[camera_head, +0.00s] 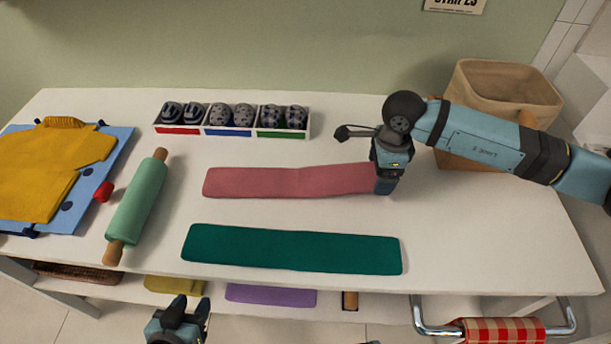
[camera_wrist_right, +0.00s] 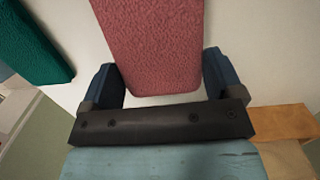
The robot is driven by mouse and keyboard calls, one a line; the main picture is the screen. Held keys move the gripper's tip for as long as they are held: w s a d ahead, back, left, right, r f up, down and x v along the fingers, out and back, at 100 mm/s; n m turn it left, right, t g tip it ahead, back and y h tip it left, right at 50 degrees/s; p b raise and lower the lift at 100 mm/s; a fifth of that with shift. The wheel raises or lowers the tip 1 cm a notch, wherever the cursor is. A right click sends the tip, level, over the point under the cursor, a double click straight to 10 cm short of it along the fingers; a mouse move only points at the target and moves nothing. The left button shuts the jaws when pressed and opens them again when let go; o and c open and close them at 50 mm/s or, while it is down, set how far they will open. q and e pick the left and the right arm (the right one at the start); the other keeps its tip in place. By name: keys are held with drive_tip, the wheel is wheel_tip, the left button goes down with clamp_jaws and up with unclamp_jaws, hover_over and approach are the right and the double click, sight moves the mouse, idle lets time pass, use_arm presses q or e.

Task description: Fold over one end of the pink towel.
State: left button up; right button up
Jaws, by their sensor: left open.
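The pink towel (camera_head: 285,181) lies flat as a long strip across the middle of the white table. My right gripper (camera_head: 388,187) points down over its right end and hides part of that end in the head view. In the right wrist view the pink towel (camera_wrist_right: 155,45) reaches between the two fingers of my right gripper (camera_wrist_right: 160,75), which are spread apart on either side of its end. Whether the fingers touch the towel is unclear. My left gripper (camera_head: 186,306) is open and empty, low in front of the table.
A green towel (camera_head: 290,249) lies in front of the pink one. A rolling pin (camera_head: 137,205) and yellow garment (camera_head: 50,165) are at left. A shoe tray (camera_head: 232,132) stands behind. A basket (camera_head: 500,90) is at back right.

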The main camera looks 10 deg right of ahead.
drive_tip(key=shift+r, duration=0.35)
drive_tip(key=shift+f, duration=0.1)
drive_tip(key=shift+h, duration=0.3)
drive_tip(key=r+p, duration=0.1)
drive_tip(key=a+r+h+p, duration=0.1)
drive_tip(key=r, duration=0.1)
drive_tip(key=shift+w+p, duration=0.15)
drive_tip(key=shift+p, duration=0.2)
drive_tip(key=shift+a+r+g+h+p, duration=0.2)
drive_tip(key=shift+r+g+h+p, duration=0.15)
drive_tip(key=shift+h, duration=0.25)
